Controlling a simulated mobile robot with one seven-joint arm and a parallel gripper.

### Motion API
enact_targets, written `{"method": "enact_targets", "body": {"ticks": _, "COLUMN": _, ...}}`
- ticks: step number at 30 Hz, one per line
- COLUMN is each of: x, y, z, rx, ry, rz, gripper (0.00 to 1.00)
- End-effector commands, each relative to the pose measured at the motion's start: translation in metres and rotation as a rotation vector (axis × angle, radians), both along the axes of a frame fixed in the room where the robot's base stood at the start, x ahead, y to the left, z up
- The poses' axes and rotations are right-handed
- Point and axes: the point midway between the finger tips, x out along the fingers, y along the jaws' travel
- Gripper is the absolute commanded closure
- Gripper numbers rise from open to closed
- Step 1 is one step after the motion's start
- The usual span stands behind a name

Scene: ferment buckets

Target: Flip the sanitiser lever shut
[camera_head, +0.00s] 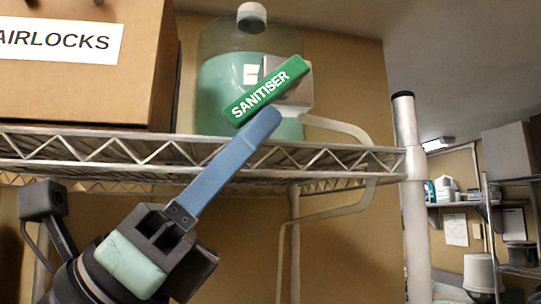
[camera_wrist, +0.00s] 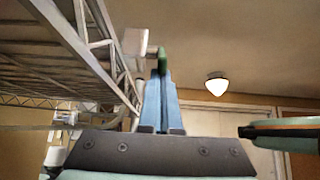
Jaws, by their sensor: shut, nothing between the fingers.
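The green sanitiser lever (camera_head: 268,88), with white SANITISER lettering, slants up to the right in the head view. It is fixed to a white valve body (camera_head: 296,96) in front of a clear jug (camera_head: 218,85) of green liquid. My gripper (camera_head: 266,117) is shut and empty, its blue fingers pointing up to the right. In the wrist view the lever shows nearly edge-on (camera_wrist: 162,61) beyond the shut fingertips (camera_wrist: 161,76).
A wire shelf (camera_head: 345,158) bears the jug and a cardboard box (camera_head: 95,95) labelled AIRLOCKS at left. A pale tube (camera_head: 343,127) curves from the valve down past the shelf edge. A white post (camera_head: 412,190) stands at right, with other shelves beyond.

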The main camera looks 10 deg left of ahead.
Motion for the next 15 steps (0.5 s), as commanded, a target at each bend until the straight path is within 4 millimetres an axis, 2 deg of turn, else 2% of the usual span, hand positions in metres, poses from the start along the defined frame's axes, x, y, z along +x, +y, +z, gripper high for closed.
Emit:
{"method": "enact_targets", "body": {"ticks": 2, "x": -0.001, "y": 0.005, "z": 0.001, "rx": 0.05, "ry": 0.014, "rz": 0.006, "gripper": 1.0}}
{"method": "enact_targets", "body": {"ticks": 15, "x": -0.005, "y": 0.015, "z": 0.012, "rx": 0.038, "ry": 0.012, "rz": -0.001, "gripper": 1.0}}
